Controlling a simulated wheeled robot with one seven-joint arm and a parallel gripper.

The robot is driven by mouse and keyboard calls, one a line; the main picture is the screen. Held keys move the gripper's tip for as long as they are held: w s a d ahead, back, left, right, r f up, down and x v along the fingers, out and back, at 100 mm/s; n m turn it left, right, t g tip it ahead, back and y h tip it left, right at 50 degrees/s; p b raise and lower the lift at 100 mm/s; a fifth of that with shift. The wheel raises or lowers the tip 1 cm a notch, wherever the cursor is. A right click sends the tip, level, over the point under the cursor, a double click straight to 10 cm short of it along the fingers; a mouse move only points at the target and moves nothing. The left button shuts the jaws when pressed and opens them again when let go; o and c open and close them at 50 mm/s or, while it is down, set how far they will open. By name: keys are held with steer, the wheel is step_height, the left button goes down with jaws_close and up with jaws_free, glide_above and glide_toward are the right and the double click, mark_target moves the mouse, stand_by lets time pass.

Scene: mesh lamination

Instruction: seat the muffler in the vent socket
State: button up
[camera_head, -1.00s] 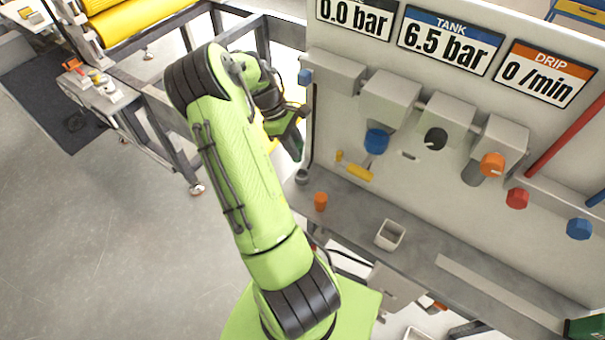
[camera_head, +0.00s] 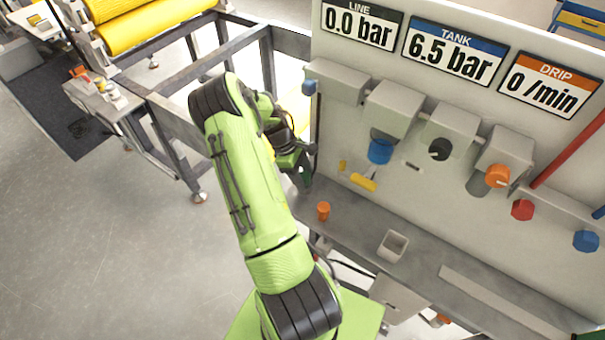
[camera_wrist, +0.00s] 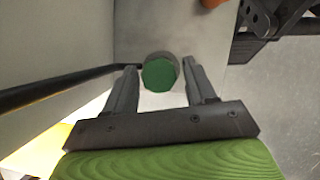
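My gripper (camera_wrist: 160,82) has its two dark fingers on either side of a round, faceted green piece, which I take for the muffler (camera_wrist: 158,75). It sits between the fingertips. In the head view the dark green muffler (camera_head: 306,176) shows small below my gripper (camera_head: 300,166), just above or at the left end of the grey shelf. A grey round edge shows just behind the green face in the wrist view. I cannot tell whether it is part of the muffler or the vent socket, nor whether the muffler touches the socket.
An orange piece (camera_head: 323,210) stands on the shelf (camera_head: 350,224) close to the right. A small white open box (camera_head: 392,246) is farther along. The white panel (camera_head: 345,120) rises behind, with a blue valve (camera_head: 380,151) and a yellow handle (camera_head: 364,182). A black hose (camera_wrist: 55,85) runs close by.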

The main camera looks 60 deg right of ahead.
steer(key=v, duration=1.2)
steer(key=shift+p, duration=0.35)
steer(key=w+a+r+m+t, duration=0.1)
steer(key=w+a+r+t, duration=0.2)
steer(key=a+r, duration=0.5)
steer(key=w+a+r+t, duration=0.25)
steer(key=a+r, duration=0.35)
steer(key=a, duration=0.5)
steer(key=s+a+r+t, duration=0.2)
steer(key=s+a, duration=0.3)
steer(key=a, duration=0.3)
steer(key=s+a+r+t, duration=0.2)
steer(key=s+a, duration=0.4)
steer(key=a, duration=0.3)
steer(key=shift+s+r+t+y, duration=0.2)
steer(key=shift+r+t+y, duration=0.1)
steer(key=shift+t, duration=0.15)
steer(key=shift+a, duration=0.15)
